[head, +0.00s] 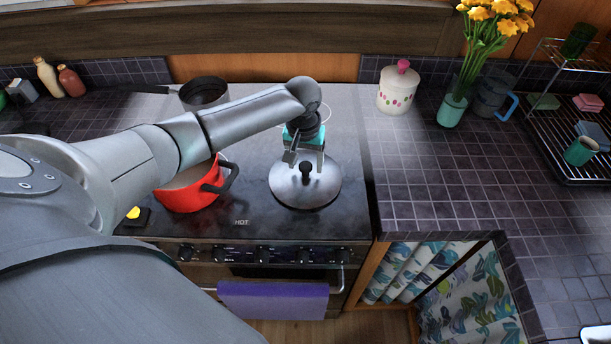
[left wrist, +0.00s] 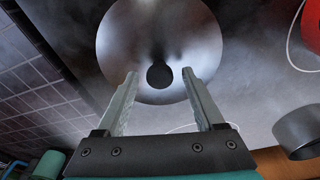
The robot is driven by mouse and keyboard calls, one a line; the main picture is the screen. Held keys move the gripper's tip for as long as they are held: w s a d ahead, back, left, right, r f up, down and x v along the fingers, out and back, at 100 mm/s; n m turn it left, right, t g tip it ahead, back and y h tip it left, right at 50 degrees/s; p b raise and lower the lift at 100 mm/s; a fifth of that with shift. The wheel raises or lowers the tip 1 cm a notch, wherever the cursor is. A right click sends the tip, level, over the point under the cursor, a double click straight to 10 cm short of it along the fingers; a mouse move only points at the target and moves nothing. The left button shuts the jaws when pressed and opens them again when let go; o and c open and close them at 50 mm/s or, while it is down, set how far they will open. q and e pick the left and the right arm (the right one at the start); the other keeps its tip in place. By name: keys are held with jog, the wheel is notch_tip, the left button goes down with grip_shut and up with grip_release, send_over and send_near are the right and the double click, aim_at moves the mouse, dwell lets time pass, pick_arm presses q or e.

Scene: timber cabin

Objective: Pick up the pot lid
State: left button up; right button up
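The pot lid (head: 318,191) is a round grey metal lid with a black knob, lying on the stove top in the head view. It also fills the top middle of the left wrist view (left wrist: 125,45), with the dark knob between and just beyond the fingertips. My left gripper (head: 305,170) is above the lid, fingers pointing down and spread apart. In the left wrist view its two fingers (left wrist: 160,76) are open with nothing held between them. I cannot tell the exact height gap to the knob. My right gripper is not in view.
A red pot (head: 190,198) stands left of the lid, partly behind my left arm. A dark saucepan (head: 204,93) is at the back left. A white canister (head: 398,90) and a flower vase (head: 452,110) stand on the right counter. The tiled counter (head: 430,180) right of the stove is clear.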

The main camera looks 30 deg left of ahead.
pick_arm(q)
grip_shut()
dwell(0.3)
dwell(0.9)
